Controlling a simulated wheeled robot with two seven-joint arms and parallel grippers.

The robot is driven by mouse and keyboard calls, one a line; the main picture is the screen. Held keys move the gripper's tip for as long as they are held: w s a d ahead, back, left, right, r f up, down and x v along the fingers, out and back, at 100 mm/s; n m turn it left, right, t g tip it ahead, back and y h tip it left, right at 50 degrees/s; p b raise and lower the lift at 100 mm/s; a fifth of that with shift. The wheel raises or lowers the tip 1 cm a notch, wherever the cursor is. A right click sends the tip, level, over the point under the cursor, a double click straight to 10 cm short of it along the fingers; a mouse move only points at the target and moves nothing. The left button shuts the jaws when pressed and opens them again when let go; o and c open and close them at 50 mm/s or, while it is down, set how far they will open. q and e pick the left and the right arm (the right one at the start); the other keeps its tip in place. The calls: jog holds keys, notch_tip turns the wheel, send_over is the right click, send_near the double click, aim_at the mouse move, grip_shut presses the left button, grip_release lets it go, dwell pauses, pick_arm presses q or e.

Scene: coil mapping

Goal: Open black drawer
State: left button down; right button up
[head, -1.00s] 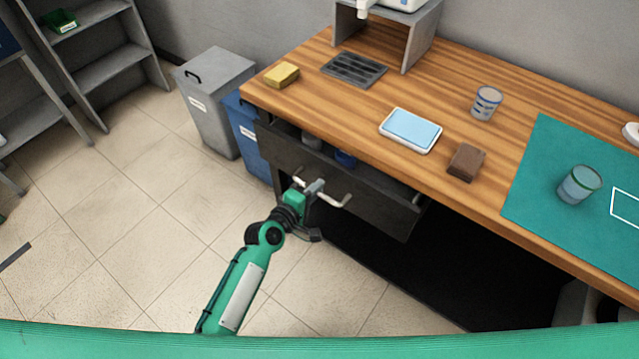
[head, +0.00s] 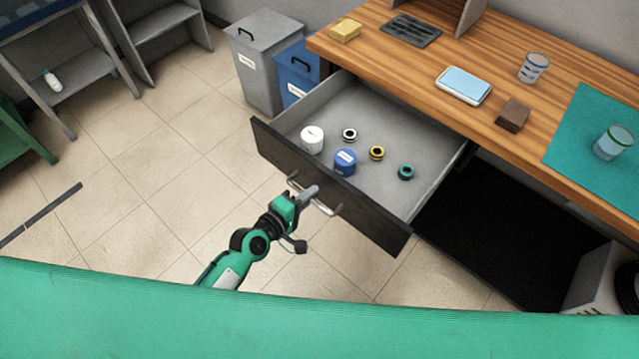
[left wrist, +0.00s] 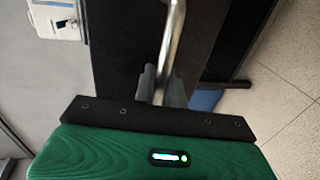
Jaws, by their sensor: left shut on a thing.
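The black drawer (head: 375,220) under the wooden workbench is pulled well out, and its grey inside is in plain view. My left gripper (head: 308,194) is at its front and is shut on the metal handle (head: 325,208). In the left wrist view, the fingers (left wrist: 160,85) close around the handle bar (left wrist: 173,40) in front of the dark drawer face. In the drawer are a white jar (head: 312,139), a blue jar (head: 345,162) and several small coils, among them a yellow one (head: 376,153) and a green one (head: 406,172). My right gripper is not in view.
A blue bin (head: 297,70) and a grey bin (head: 262,60) stand left of the workbench (head: 430,105). On the bench are a yellow sponge (head: 345,30), a white-blue tray (head: 464,85), a brown block (head: 512,114) and cups. Tiled floor before the drawer is clear.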

pick_arm(q)
jog(key=v, duration=0.2)
jog(key=f+v, duration=0.1)
jog(key=v, duration=0.1)
jog(key=shift+s+a, duration=0.25)
jog(key=shift+s, duration=0.15)
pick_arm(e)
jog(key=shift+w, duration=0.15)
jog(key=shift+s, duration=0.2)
pick_arm(q)
jog(key=c, duration=1.5)
grip_release()
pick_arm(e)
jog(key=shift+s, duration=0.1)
